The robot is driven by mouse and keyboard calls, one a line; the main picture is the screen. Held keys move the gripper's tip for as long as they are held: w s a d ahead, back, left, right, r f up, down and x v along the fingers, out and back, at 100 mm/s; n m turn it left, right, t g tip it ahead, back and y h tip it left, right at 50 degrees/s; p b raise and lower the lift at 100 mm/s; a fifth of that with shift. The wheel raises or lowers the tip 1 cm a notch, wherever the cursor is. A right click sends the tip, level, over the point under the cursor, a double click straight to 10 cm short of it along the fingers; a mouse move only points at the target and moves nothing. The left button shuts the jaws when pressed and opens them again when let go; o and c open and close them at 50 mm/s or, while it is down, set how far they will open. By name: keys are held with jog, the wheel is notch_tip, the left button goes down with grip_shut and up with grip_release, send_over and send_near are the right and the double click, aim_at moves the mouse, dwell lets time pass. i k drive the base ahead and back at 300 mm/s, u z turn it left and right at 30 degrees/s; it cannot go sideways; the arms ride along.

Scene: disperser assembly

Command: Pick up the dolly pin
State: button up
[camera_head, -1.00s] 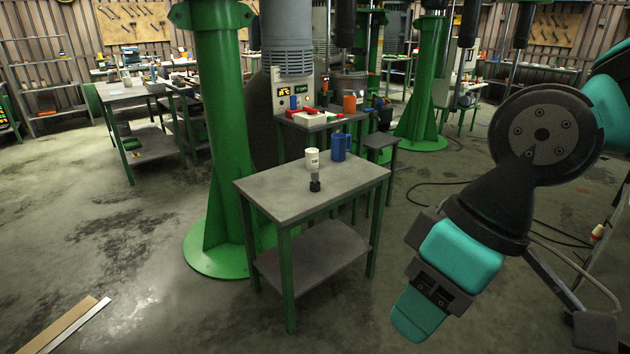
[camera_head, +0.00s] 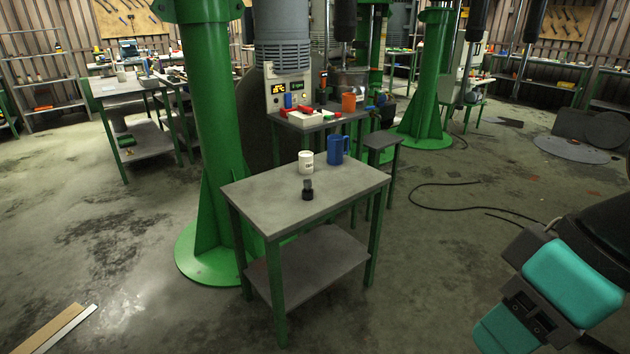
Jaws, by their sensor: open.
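A small dark upright piece (camera_head: 308,190), which looks like the dolly pin, stands on the near grey worktable (camera_head: 255,208). It has a wider black base and a narrower grey top. My gripper (camera_head: 518,308) is at the lower right, well to the right of the table and far from the pin. It is open, with teal and dark grey parts showing. Its lower end runs to the frame's bottom edge, and I see nothing held in it.
A white labelled cup (camera_head: 306,162) and a blue mug (camera_head: 337,150) stand behind the pin. A green column (camera_head: 207,130) rises left of the table. A stool (camera_head: 382,142) and a cluttered bench (camera_head: 320,123) stand behind. Floor between table and arm is clear, with a cable (camera_head: 440,185).

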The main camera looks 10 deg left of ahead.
aim_at(307, 183)
jog(key=i, duration=2.4)
jog(key=z, duration=1.3)
jog(key=i, duration=0.3)
jog(key=u, duration=4.8)
jog(key=k, duration=0.7)
jog(key=z, duration=1.15)
